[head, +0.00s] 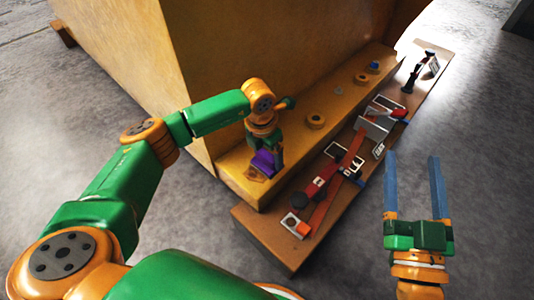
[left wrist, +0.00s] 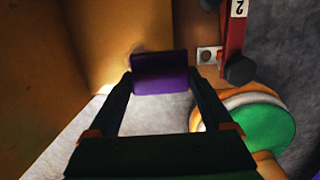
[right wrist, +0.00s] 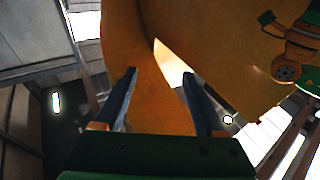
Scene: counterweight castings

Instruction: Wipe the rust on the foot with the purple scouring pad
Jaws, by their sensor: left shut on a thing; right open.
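The purple scouring pad (head: 263,162) is in my left gripper (head: 265,158), low over the near end of the yellow foot (head: 232,178). A brown rust patch (head: 256,175) shows on the foot just in front of the pad. I cannot tell whether the pad touches the foot. In the left wrist view the pad (left wrist: 160,73) sits between the two fingertips, with a bit of dark stain at its upper edge. My right gripper (head: 412,190) is open and empty, over the floor to the right; its spread fingers (right wrist: 160,85) show in the right wrist view.
A large yellow casting (head: 190,60) rises behind the foot. Rings and a blue-topped item (head: 374,66) sit further along the foot. A wooden plank (head: 262,238) beside it carries red straps (head: 335,180), cards, a dark-handled tool (head: 410,78) and other items. Grey floor is clear at right.

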